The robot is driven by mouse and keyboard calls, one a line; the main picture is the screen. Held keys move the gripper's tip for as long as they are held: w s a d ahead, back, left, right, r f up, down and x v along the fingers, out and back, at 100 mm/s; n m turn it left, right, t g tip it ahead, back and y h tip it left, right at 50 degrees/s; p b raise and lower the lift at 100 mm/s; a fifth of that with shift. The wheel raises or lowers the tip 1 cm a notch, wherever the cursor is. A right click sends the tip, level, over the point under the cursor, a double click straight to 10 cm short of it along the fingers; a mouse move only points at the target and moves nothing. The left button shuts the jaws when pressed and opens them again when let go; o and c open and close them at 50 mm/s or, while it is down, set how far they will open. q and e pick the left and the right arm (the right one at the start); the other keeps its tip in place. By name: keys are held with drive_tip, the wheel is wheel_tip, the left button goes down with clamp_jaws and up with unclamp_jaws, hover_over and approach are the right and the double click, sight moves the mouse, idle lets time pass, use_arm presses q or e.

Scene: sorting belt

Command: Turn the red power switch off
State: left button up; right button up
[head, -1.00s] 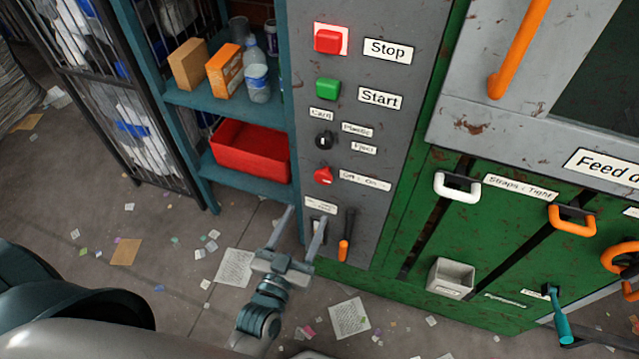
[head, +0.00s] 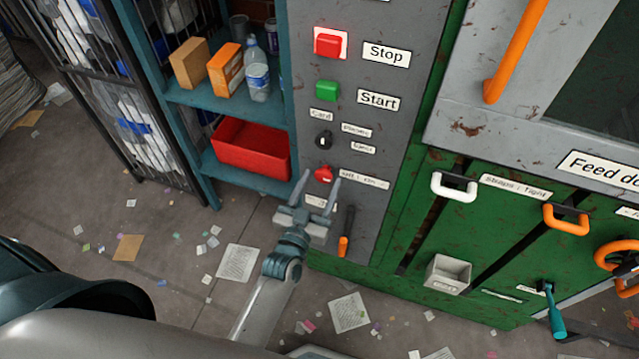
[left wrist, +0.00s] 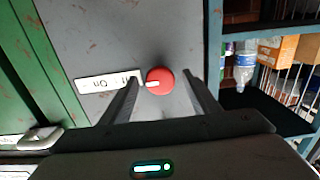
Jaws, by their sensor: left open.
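The red power switch (head: 324,174) is a small red knob on the grey panel (head: 385,62), below the black selector knob (head: 324,139). Its label reading "Off - On" (head: 363,180) is beside it on the right. In the left wrist view the red switch (left wrist: 160,81) shows as a round red knob with a pale pointer mark directed toward the label (left wrist: 108,83). My left gripper (head: 320,188) is open, its two fingers on either side of the switch in the picture. In the left wrist view the fingertips flank the knob with gaps on both sides; contact is not visible. My right gripper is not in view.
A red stop button (head: 328,44) and a green start button (head: 327,90) sit higher on the panel. An orange-tipped lever (head: 345,238) is just right of my gripper. A teal shelf (head: 206,98) with a red bin (head: 251,150) stands left. Scraps litter the floor.

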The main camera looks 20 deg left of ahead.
use_arm(q)
drive_tip(key=c, duration=0.9)
drive_tip(key=shift+c, duration=0.8)
